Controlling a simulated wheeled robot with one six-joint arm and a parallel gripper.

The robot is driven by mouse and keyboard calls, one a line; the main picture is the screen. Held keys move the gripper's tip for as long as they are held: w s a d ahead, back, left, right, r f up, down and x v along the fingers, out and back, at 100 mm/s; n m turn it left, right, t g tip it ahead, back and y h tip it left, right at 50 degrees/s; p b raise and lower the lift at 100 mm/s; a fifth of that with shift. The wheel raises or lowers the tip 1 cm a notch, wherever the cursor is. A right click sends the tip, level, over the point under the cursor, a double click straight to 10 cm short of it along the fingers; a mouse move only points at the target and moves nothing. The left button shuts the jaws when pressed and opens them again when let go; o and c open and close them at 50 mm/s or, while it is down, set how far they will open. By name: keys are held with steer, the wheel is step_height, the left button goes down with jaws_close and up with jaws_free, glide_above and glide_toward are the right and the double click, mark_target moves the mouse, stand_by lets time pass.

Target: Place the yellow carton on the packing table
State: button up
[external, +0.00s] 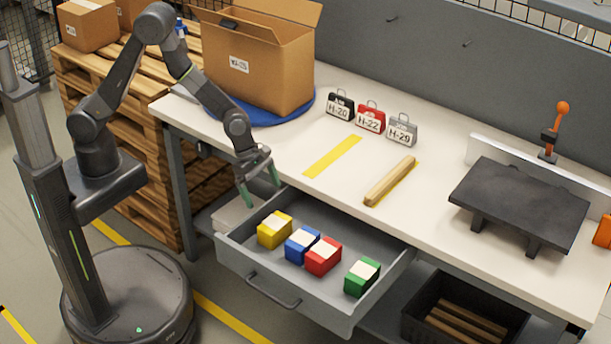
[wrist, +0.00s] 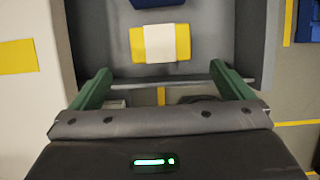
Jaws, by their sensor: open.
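The yellow carton (external: 275,230) with a white label sits at the left end of the open drawer (external: 284,295). In the wrist view the yellow carton (wrist: 160,43) lies ahead of my fingers, apart from them. My gripper (external: 259,195) is open and empty, with green fingertips, above the drawer's left edge. It also shows in the wrist view (wrist: 171,85). The packing table (external: 300,148) has a white top, with the drawer pulled out below its front edge.
Blue (external: 302,245), red (external: 323,257) and green (external: 362,277) cartons share the drawer. On the table are an open cardboard box (external: 262,70), several tagged padlocks, a wooden bar (external: 390,181), a yellow strip (external: 332,157) and a dark raised plate (external: 520,200). The table's front middle has free room.

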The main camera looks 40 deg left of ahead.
mark_target(274, 222)
steer(key=m+h+b, duration=0.1)
steer(key=m+b, duration=0.1)
steer(key=m, duration=0.8)
steer(key=a+f+m+t+h+b, duration=0.1)
steer(key=m+h+b, duration=0.1)
steer(key=m, duration=0.7)
steer(key=a+f+m+t+h+b, duration=0.1)
steer(key=m+h+b, duration=0.1)
steer(key=m, duration=0.8)
steer(key=shift+w+m+b, duration=0.3)
steer(key=shift+b, duration=0.45)
steer(key=d+f+m+b, duration=0.2)
steer(key=f, duration=0.1)
steer(key=d+f+m+g+b, duration=0.1)
steer(key=d+f+m+b, duration=0.1)
steer(key=d+f, duration=0.1)
steer(key=d+f+m+b, duration=0.2)
steer(key=f, duration=0.2)
steer(key=shift+s+d+f+g+y, duration=0.25)
steer(key=shift+d+f+g+y, duration=0.05)
steer(key=shift+d+f+g, duration=0.1)
